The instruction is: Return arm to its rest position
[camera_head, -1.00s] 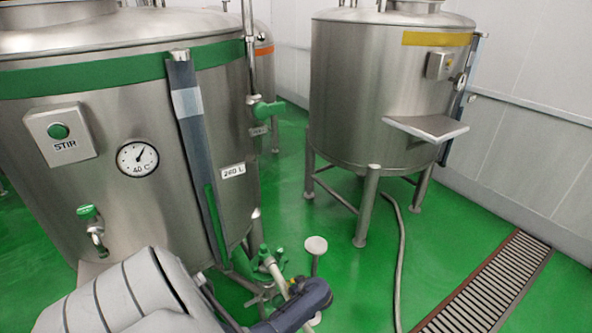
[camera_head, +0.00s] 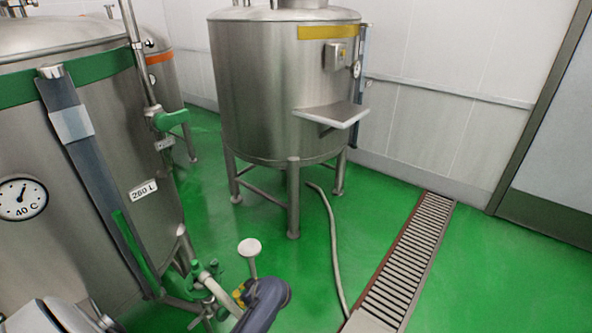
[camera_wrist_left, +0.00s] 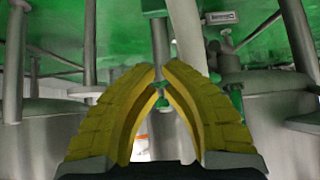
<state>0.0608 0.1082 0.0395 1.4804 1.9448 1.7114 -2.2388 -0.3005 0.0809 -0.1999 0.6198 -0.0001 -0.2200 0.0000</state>
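My left arm comes in along the bottom left of the head view. My left gripper (camera_head: 240,294) is low in that view, its small yellow fingers beside the green valve fittings at the foot of the near tank (camera_head: 70,210). My right gripper is not in view.
A second steel tank (camera_head: 265,100) on legs has a small shelf (camera_head: 333,113). A hose (camera_head: 333,240) lies on the green floor near a drain grate (camera_head: 408,262). A white round-topped stand (camera_head: 249,247) is close to my left gripper. Open floor lies right of the drain.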

